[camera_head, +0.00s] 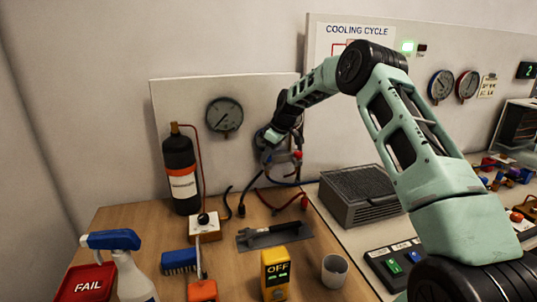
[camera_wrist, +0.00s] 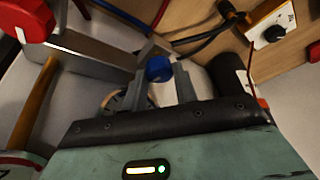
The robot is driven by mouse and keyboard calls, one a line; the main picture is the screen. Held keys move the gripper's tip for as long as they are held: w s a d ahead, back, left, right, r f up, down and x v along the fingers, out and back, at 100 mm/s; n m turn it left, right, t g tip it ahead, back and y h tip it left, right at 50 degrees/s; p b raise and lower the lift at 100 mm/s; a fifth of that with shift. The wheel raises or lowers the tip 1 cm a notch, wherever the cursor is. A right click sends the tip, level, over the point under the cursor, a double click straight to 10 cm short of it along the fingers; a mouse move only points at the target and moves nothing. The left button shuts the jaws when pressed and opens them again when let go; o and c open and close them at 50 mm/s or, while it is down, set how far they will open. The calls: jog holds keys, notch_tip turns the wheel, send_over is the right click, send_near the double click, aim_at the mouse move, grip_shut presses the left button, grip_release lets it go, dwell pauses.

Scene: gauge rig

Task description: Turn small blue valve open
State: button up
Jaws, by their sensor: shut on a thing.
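The small blue valve (camera_wrist: 159,68) shows in the wrist view as a round blue knob on a grey metal manifold (camera_wrist: 95,50). My gripper (camera_wrist: 160,82) has its two grey fingers on either side of the blue knob and is shut on it. A red valve knob (camera_wrist: 27,18) sits at the other end of the manifold, at the upper left. In the head view my gripper (camera_head: 272,138) is at the manifold in front of the back panel. The blue valve is hidden there behind my gripper, while a red knob (camera_head: 297,155) shows beside it.
A black bottle (camera_head: 181,172) stands left of my gripper. A round gauge (camera_head: 224,115) hangs on the white panel. Hoses (camera_head: 262,190) run below the manifold. A grey vented box (camera_head: 358,194) is at right. A spray bottle (camera_head: 122,265), yellow OFF meter (camera_head: 275,272) and cup (camera_head: 334,270) stand in front.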

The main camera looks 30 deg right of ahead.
jog(key=o, duration=1)
jog(key=b+v, duration=0.3)
jog(key=v, duration=1.4)
jog(key=shift+s+r, duration=0.1)
jog(key=shift+r, duration=0.15)
